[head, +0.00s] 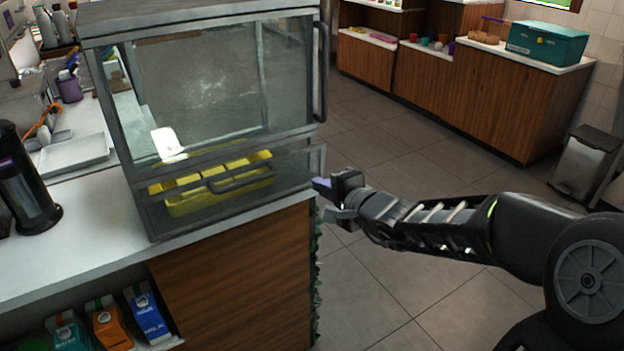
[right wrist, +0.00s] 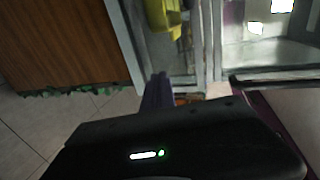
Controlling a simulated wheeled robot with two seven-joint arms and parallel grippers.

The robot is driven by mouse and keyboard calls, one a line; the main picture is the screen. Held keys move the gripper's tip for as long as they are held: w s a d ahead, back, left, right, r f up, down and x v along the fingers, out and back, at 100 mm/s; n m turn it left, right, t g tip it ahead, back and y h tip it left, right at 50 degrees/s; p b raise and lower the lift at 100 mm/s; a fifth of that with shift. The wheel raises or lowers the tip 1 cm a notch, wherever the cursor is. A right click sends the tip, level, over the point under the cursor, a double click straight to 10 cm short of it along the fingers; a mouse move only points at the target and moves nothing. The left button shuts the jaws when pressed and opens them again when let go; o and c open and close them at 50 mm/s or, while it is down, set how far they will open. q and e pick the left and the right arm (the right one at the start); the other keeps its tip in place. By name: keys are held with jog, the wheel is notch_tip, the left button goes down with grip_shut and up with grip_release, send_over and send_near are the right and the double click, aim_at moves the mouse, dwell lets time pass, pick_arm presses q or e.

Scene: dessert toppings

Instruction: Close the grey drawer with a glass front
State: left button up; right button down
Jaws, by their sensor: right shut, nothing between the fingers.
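The grey drawer with a glass front (head: 290,170) is at the bottom of a grey glass display case (head: 215,75) on the counter. Its curved grey handle (head: 240,184) runs across the front, and a yellow tray (head: 190,205) shows through the glass. The drawer looks nearly in line with the case; I cannot tell whether a small gap is left. My right gripper (head: 332,198) is shut and empty, just right of the drawer's right end. In the right wrist view its dark purple fingertips (right wrist: 157,92) are close to the drawer's frame; contact is unclear. My left gripper is out of view.
The white counter (head: 85,235) carries a dark dispenser (head: 25,180) at left. Colored cartons (head: 148,318) stand on a shelf below. The tiled floor right of the counter is open. A bin (head: 587,165) and wooden cabinets (head: 510,105) stand farther back.

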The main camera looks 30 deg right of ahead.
aim_at(305, 166)
jog(key=w, duration=0.4)
jog(key=shift+a+p, duration=0.1)
jog(key=shift+p, duration=0.2)
jog(key=b+x, duration=0.4)
jog(key=b, duration=0.1)
jog(key=shift+r, duration=0.25)
jog(key=shift+w+r, duration=0.1)
jog(key=shift+r, duration=0.5)
